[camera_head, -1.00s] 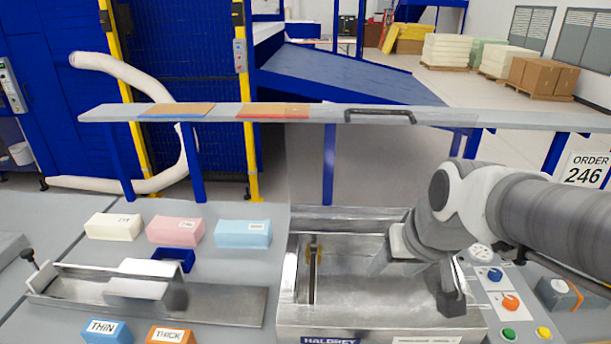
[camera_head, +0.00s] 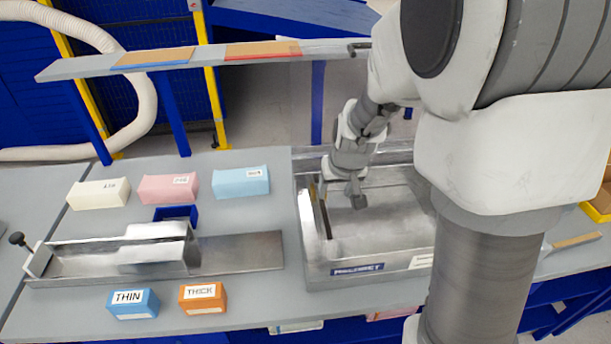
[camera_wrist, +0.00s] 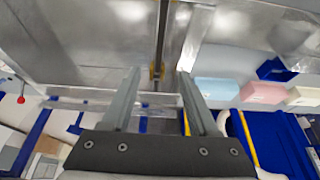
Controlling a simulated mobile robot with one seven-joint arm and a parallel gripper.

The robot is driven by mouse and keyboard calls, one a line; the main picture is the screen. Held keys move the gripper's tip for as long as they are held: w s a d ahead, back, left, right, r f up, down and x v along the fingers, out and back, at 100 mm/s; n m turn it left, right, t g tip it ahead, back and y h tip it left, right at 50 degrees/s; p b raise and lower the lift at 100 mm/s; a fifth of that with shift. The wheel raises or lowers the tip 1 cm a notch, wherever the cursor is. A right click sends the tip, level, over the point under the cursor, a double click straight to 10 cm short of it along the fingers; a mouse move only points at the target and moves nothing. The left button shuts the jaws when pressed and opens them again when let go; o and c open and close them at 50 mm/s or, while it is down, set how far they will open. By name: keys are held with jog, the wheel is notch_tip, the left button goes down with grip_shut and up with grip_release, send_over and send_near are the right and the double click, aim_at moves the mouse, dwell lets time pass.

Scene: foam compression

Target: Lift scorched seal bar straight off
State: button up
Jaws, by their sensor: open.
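The seal bar is a thin dark strip (camera_head: 325,217) with brass-coloured fittings, at the left side of the open metal chamber (camera_head: 395,225) of the sealer. It runs front to back there. In the wrist view the dark bar (camera_wrist: 162,28) runs down the picture to a brass fitting near its end. My gripper (camera_head: 343,188) is above the bar's far part in the head view and partly hides it. In the wrist view my gripper (camera_wrist: 159,76) is open, its fingers on either side of the bar's line. Nothing is held. I cannot tell the height above the bar.
Cream (camera_head: 98,193), pink (camera_head: 168,187) and blue (camera_head: 241,181) foam blocks stand left of the sealer. A metal trough fixture (camera_head: 120,260) and blocks marked THIN (camera_head: 132,303) and THICK (camera_head: 203,297) are nearer. A raised shelf (camera_head: 210,56) runs behind.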

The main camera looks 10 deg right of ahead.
jog(key=f, duration=0.1)
jog(key=b, duration=0.8)
send_near(325, 217)
jog(key=shift+x, duration=0.8)
jog(key=shift+b+x, duration=2.25)
jog(key=shift+x, duration=1.4)
jog(key=shift+r, duration=0.1)
grip_shut()
